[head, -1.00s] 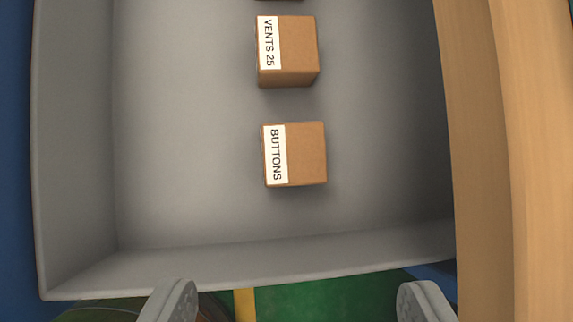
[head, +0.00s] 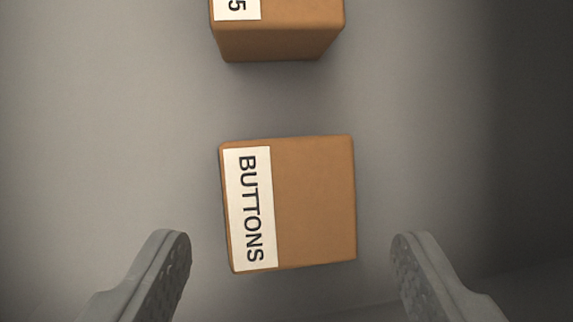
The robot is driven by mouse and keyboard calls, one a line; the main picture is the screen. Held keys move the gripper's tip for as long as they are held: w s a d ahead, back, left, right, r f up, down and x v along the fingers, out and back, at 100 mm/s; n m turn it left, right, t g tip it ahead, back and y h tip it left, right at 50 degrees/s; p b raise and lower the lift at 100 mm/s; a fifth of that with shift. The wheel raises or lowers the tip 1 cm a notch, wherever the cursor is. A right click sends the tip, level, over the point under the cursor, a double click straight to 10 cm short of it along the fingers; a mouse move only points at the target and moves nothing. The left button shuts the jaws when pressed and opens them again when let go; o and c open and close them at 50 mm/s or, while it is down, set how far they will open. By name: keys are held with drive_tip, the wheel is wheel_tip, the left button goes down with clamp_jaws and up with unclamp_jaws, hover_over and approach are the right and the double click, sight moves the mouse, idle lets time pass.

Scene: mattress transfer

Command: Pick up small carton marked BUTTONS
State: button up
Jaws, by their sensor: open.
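The small carton marked BUTTONS (head: 312,205) is a brown box with a white label along its left side. It sits upright on the grey tray floor in the lower middle of the head view. My gripper (head: 288,250) is open, with one finger to the left of the carton and the other to the right. Gaps show between both fingers and the carton. Nothing is held. How high the fingertips are above the tray floor is hard to tell.
A second brown carton (head: 280,38) with a label ending in 5 stands beyond the BUTTONS carton, cut off by the top edge. The grey tray floor (head: 110,110) is bare to the left and right. A shaded tray wall shows at the lower right.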

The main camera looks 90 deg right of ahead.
sight(285, 214)
drive_tip(key=shift+x, duration=2.65)
drive_tip(key=shift+a+r, duration=0.1)
drive_tip(key=shift+a, duration=0.05)
drive_tip(key=shift+c, duration=0.3)
drive_tip(key=c, duration=0.8)
drive_tip(key=shift+c, duration=0.2)
